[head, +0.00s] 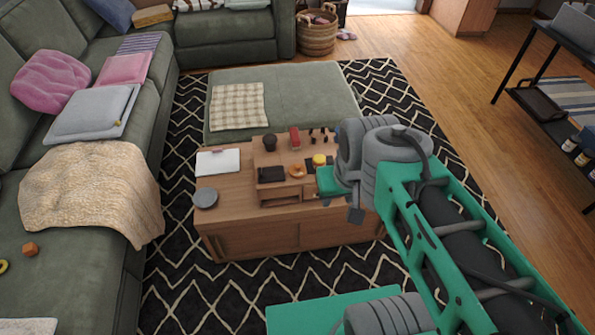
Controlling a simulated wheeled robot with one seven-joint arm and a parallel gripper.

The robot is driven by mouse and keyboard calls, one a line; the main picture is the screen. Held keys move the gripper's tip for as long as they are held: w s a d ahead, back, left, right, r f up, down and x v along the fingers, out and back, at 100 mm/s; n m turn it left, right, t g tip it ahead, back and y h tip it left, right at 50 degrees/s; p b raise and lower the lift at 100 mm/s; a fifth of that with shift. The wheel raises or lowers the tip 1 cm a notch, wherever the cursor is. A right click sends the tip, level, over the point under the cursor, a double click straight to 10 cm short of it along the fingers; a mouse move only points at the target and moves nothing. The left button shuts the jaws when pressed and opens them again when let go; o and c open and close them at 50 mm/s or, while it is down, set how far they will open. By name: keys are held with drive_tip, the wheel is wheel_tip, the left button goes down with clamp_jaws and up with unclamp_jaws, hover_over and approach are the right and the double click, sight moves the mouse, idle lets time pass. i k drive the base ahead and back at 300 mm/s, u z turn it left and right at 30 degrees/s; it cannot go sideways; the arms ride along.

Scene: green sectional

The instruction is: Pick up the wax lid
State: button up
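The coffee table (245,238) is wooden and stands in the middle of the view with several small things on top. I cannot tell for sure which one is the wax lid. A round grey flat disc (205,197) lies at the table's front left corner. A yellow jar-like thing (319,160) and a small orange thing (297,171) sit on the raised right part. My gripper (355,213) is over the table's right end, to the right of these things, partly hidden by my own arm. Its fingers are not clear, nor whether it holds anything.
A white sheet or book (218,162), dark cup (270,142), red thing (294,138) and dark flat item (271,174) crowd the tabletop. The green sofa (80,285) is left; an ottoman (300,95) is behind. A dark shelf (545,115) stands right. Wooden floor right is clear.

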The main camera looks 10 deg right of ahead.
sight(296, 170)
drive_tip(key=k, duration=0.65)
drive_tip(key=u, duration=0.65)
drive_tip(key=i, duration=1.75)
drive_tip(key=z, duration=0.1)
